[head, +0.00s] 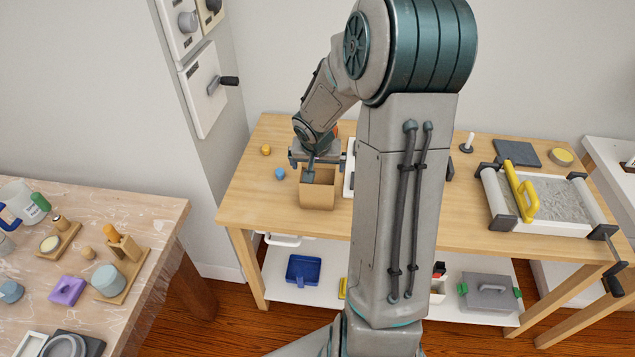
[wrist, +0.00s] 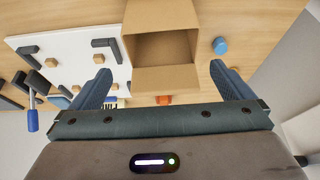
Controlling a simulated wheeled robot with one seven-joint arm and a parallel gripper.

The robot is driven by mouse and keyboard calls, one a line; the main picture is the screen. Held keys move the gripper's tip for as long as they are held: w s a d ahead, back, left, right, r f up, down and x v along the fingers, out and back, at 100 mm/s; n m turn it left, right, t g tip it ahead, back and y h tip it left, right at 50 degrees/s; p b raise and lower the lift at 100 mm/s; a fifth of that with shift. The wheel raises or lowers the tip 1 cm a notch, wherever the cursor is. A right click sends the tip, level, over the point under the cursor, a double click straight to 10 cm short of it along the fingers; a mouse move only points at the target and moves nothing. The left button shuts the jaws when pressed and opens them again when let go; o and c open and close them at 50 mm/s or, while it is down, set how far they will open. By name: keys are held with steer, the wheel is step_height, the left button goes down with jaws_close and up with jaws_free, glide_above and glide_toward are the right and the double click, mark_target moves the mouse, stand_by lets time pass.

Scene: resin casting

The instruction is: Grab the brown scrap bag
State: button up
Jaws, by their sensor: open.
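The brown scrap bag (head: 317,197) looks like an open-topped, box-shaped brown paper container. It stands upright near the left end of the wooden workbench. In the wrist view the bag (wrist: 163,78) lies between and beyond my two fingertips, with its open mouth and empty-looking inside showing. My gripper (head: 322,168) is above and at the back edge of the bag in the head view. Its fingers (wrist: 163,75) are spread wide, one on each side of the bag, with a gap on both sides. Nothing is between them in a grip.
A blue knob-like piece (wrist: 220,45) lies close beside the bag. A white board (wrist: 75,60) with dark corner brackets and small wooden blocks is on its other side. An orange piece (wrist: 163,100) shows near the gripper. My arm hides the bench's middle in the head view.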

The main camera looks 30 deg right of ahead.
mark_target(318, 178)
steer(key=b+x, duration=0.1)
steer(key=x, duration=0.9)
steer(key=shift+a, duration=0.15)
steer(key=c, duration=0.7)
